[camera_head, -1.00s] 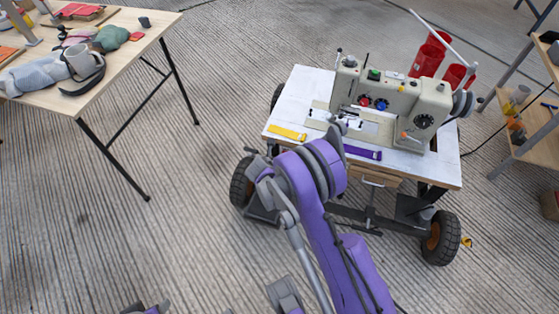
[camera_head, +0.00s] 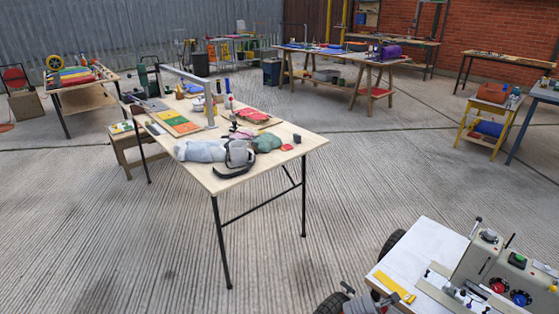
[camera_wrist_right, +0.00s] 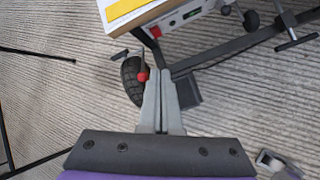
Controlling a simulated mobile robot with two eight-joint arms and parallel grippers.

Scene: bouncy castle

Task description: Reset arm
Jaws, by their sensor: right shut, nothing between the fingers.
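My right gripper (camera_wrist_right: 161,100) shows in the right wrist view. Its two grey fingers are pressed together with nothing between them. It points toward the wheeled sewing cart, whose white tabletop (camera_wrist_right: 105,6) with a yellow strip (camera_wrist_right: 124,8) is at the top of that view. The fingertips appear in front of the cart's underframe and a black wheel (camera_wrist_right: 132,82); I cannot tell the gap. In the head view neither gripper shows. The cart's white top (camera_head: 424,250) is there at lower right, carrying the cream sewing machine (camera_head: 494,270) and the yellow strip (camera_head: 394,287).
A wooden table (camera_head: 290,152) with tools and cloth items stands left of the cart on thin black legs. More benches stand farther back, including a long trestle table (camera_head: 340,53) and a small yellow-framed table (camera_head: 484,118). Ribbed concrete floor (camera_head: 330,215) is clear between table and cart.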

